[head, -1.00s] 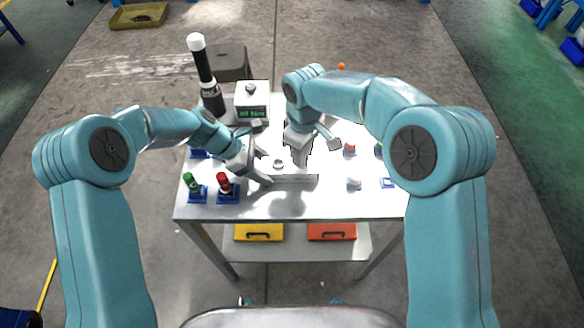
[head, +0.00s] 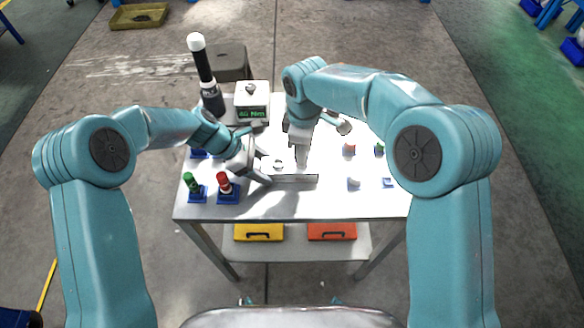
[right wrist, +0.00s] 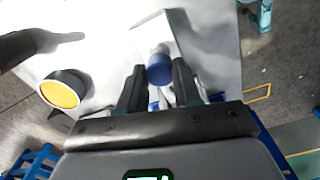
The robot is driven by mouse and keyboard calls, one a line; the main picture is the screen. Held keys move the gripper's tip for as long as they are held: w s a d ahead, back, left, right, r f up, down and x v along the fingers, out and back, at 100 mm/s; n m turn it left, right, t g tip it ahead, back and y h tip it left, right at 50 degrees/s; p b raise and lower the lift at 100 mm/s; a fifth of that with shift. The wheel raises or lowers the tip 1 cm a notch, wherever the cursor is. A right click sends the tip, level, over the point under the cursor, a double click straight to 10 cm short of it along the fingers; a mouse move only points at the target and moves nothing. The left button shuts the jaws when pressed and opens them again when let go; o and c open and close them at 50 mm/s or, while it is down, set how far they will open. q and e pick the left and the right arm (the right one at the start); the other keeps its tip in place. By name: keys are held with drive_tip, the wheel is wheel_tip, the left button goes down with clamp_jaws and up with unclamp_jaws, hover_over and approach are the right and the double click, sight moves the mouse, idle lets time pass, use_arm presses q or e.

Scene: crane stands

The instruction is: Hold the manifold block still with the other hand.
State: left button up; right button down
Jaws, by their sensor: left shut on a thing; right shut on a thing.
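The manifold block (head: 296,179) is a pale, low block on the table, with a small round fitting (head: 278,164) on top. My left gripper (head: 267,168) is at its left end and shut on it; the far finger is partly hidden. My right gripper (head: 302,155) is above the block's right part, pointing down. In the right wrist view my right gripper (right wrist: 158,88) is shut on a blue cylindrical piece (right wrist: 159,70) with a grey tip. A pale block shape (right wrist: 160,32) lies beyond it. Whether the blue piece touches the block I cannot tell.
A box with a green display (head: 252,103) and a black, white-topped post (head: 205,75) stand at the back left. Green (head: 191,183) and red (head: 224,183) pieces stand on blue bases at the left. Small parts (head: 354,183) lie at the right. The table's front strip is clear.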

drive_tip(key=shift+r, duration=1.25)
use_arm(q)
drive_tip(key=o, duration=1.3)
drive_tip(key=shift+a+r, duration=0.1)
drive_tip(key=v, duration=1.1)
drive_tip(key=shift+a+r, duration=0.25)
drive_tip(key=shift+r, duration=0.05)
